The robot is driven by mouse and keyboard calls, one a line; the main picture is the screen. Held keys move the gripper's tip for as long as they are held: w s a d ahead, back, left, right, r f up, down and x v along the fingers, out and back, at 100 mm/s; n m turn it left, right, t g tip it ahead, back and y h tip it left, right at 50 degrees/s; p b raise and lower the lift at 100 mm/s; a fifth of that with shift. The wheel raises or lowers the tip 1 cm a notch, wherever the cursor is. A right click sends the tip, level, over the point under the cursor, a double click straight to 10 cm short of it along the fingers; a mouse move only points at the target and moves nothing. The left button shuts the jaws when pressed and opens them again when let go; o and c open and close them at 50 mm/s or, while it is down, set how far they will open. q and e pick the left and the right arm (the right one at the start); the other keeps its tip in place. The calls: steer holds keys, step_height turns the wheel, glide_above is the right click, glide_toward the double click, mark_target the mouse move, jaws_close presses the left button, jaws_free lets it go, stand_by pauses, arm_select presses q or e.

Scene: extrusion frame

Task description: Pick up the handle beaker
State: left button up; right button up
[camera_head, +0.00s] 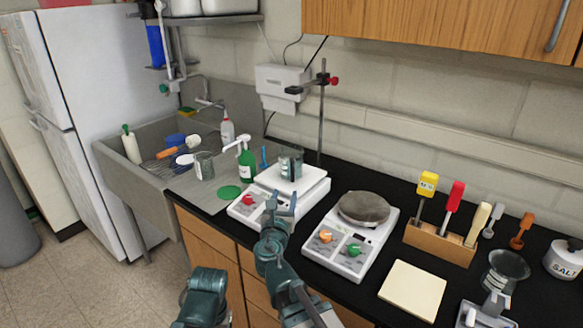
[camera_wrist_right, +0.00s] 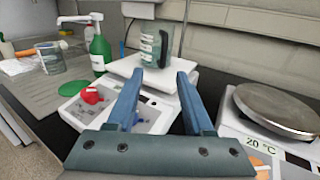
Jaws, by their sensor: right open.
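The handle beaker (camera_head: 290,162) is a clear glass vessel with a dark handle on its right side. It stands upright on the white top plate (camera_head: 293,178) of the left hot plate, and also shows in the right wrist view (camera_wrist_right: 153,45). My right gripper (camera_head: 281,198) is in front of the beaker, over the front part of the left hot plate. In the right wrist view the two blue fingers (camera_wrist_right: 158,75) are apart with nothing between them, pointing towards the beaker without touching it. My left gripper's fingers do not show.
A second glass beaker (camera_head: 204,166) and a green bottle (camera_head: 246,163) stand left of the hot plate. A stand rod (camera_head: 321,120) rises behind. A second hot plate (camera_head: 348,247) with a round grey top is on the right. A pale pad (camera_head: 412,289) lies farther right.

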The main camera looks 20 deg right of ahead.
mark_target(292, 175)
steer(key=x, duration=0.7)
steer(key=shift+w+d, duration=0.1)
steer(key=shift+w, duration=0.1)
steer(key=shift+d+x, duration=0.2)
steer(key=shift+x, duration=1.2)
steer(key=shift+d+x, duration=0.15)
steer(key=shift+x, duration=1.25)
steer(key=shift+s+f, duration=0.15)
steer(key=shift+s, duration=0.1)
steer(key=shift+c, duration=0.2)
jaws_close()
